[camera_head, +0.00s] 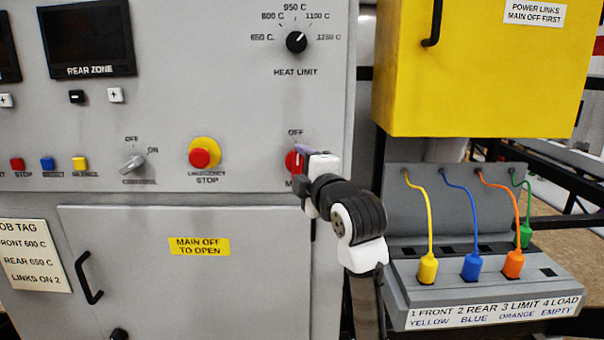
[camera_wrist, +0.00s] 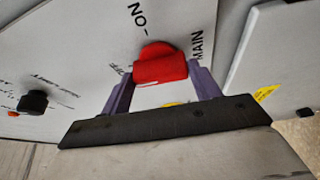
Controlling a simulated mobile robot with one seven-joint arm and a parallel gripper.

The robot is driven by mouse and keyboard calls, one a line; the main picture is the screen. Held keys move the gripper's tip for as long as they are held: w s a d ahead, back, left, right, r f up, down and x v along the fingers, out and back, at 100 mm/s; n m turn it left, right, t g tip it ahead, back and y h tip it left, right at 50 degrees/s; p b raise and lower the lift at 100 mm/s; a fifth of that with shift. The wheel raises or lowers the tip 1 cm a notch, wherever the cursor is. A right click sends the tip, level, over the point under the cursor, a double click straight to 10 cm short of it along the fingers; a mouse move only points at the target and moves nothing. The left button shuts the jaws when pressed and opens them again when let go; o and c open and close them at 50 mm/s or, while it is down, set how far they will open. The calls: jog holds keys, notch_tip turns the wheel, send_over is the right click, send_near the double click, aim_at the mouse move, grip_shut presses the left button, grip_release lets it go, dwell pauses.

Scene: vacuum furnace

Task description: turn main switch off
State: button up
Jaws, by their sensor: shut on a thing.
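The main switch is a red rotary knob (camera_head: 291,160) on the grey cabinet front, below an OFF label (camera_head: 295,132). My gripper (camera_head: 303,150) is at the knob and covers most of it in the head view. In the wrist view the red knob (camera_wrist: 160,69) sits between the two purple fingers of my gripper (camera_wrist: 164,72), which are shut on it. An ON mark (camera_wrist: 138,15) and the MAIN label (camera_wrist: 198,45) show beside it there. I cannot tell for sure which mark the knob points to.
A grey control switch (camera_head: 132,163) and a red emergency stop on yellow (camera_head: 202,154) are left of the main switch. Below is a door (camera_head: 180,285) marked MAIN OFF TO OPEN. At right are a yellow box (camera_head: 470,80) and a link panel (camera_head: 480,290) with coloured plugs.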

jog(key=shift+a+n+g, duration=0.1)
jog(key=shift+n+g, duration=0.2)
jog(key=shift+n, duration=0.3)
jog(key=o, duration=1)
jog(key=b+v, duration=0.2)
jog(key=v, duration=1.2)
jog(key=shift+b, duration=0.3)
